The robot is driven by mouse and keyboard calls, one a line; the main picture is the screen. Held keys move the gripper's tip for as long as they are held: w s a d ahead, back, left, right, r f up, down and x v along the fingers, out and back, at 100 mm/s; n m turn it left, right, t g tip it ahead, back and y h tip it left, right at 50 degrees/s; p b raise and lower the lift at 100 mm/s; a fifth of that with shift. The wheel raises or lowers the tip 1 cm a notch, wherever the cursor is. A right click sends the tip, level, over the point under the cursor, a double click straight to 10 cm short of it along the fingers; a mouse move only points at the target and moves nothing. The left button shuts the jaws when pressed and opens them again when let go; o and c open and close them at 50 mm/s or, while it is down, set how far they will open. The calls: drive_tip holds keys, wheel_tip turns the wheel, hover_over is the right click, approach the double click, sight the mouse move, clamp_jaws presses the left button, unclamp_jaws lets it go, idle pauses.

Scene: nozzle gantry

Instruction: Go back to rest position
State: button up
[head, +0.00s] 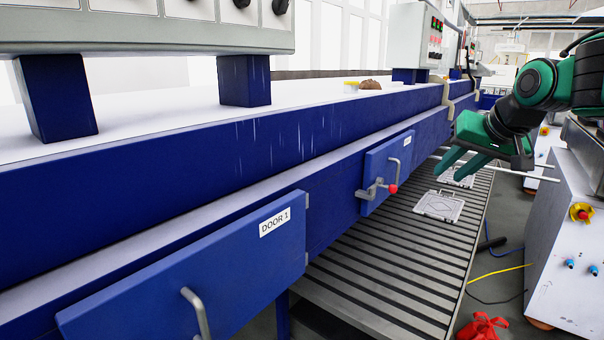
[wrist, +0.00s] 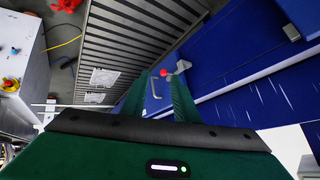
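My gripper (head: 449,174), green with two fingers, is at the right of the head view, above the slatted conveyor. It also shows in the wrist view (wrist: 157,88), where its two fingers stand apart with nothing between them. A small blue door (head: 388,170) with a grey bar handle and a red-knobbed latch (head: 390,189) is on the blue machine, left of my gripper. The red knob (wrist: 164,73) shows beyond the fingertips in the wrist view. My gripper appears clear of the door and latch.
A blue panel labelled DOOR 1 (head: 230,260) is at the front left. The slatted conveyor (head: 380,260) carries white plates (head: 439,206). A white cabinet (head: 570,250) with a red button is at right. Cables (head: 500,270) and a red object (head: 482,327) lie on the floor.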

drive_tip(key=s+d+f+m+g, duration=0.1)
drive_tip(key=s+d+f+g, duration=0.1)
drive_tip(key=s+f, duration=0.5)
drive_tip(key=s+d+f+m+g, duration=0.1)
drive_tip(key=s+d+f+g, duration=0.2)
drive_tip(key=s+f, duration=0.4)
drive_tip(key=s+d+f+m+g, duration=0.1)
drive_tip(key=s+d+f+g, duration=0.2)
drive_tip(key=s, duration=1.5)
wheel_tip(320, 180, down, 5)
drive_tip(key=shift+s+r+h, duration=0.2)
drive_tip(key=shift+s+h, duration=0.05)
drive_tip(key=shift+h, duration=0.15)
